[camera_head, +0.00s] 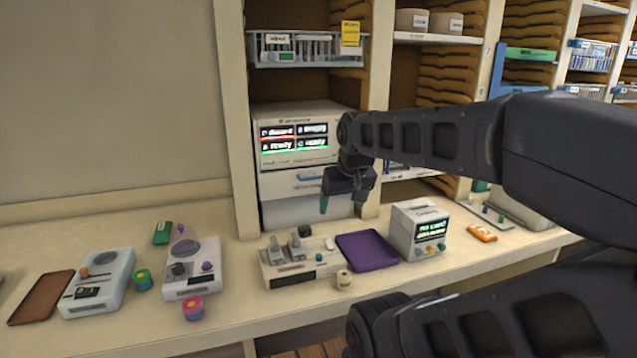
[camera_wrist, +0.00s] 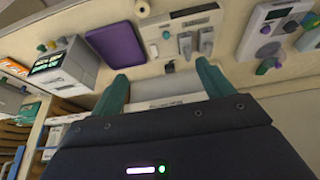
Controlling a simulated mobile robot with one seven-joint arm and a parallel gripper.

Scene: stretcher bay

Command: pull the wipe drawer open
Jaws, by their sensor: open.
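A white cabinet unit (camera_head: 284,165) with lit status screens stands in the shelf bay at the back of the counter. Below its screens is a drawer front (camera_head: 280,187) with a blue handle (camera_head: 310,178); its label is too small to read, and it looks closed. A paler plain panel (camera_head: 295,211) lies under it. My gripper (camera_head: 341,207) is open, with teal fingers pointing down, in front of the unit's right side and overlapping it in the picture. The wrist view shows the two fingers apart (camera_wrist: 162,78), with pale surfaces between them and nothing clearly held.
Below my gripper are a device with levers (camera_head: 290,268), a purple tray (camera_head: 367,250), a small roll (camera_head: 344,279) and a white box with a screen (camera_head: 419,231). More devices stand at left. A shelf post (camera_head: 380,100) stands right.

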